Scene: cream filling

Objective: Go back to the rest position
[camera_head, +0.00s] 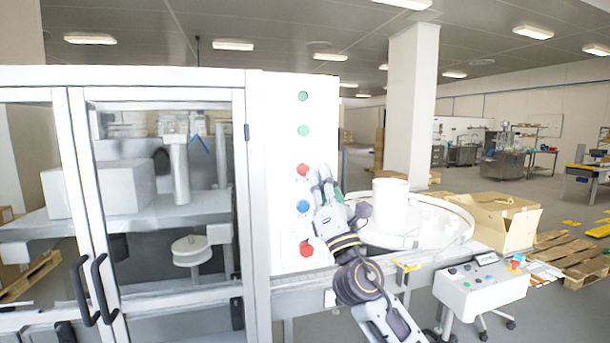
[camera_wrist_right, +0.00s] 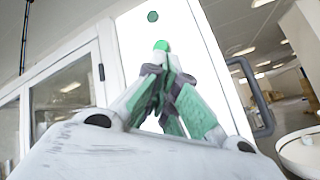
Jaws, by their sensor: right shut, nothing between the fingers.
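My right gripper (camera_head: 322,178) is in front of the white button panel (camera_head: 285,120) of the filling machine, with its fingertips near the red and blue buttons. In the right wrist view the gripper (camera_wrist_right: 168,62) is shut and empty, its fingers together, pointing up along the panel. A green button (camera_wrist_right: 161,45) shows just beyond the fingertips there, and another green one sits above it. Whether the fingers touch the panel cannot be told. The panel carries green, red and blue buttons in a column in the head view. My left gripper is not in view.
The glass-doored cabinet (camera_head: 165,95) with black handles stands to the left. A round white turntable (camera_head: 440,232) with a cylinder is right of my arm. A control box (camera_head: 482,288) stands front right. An open cardboard box (camera_head: 510,222) and pallets lie farther right.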

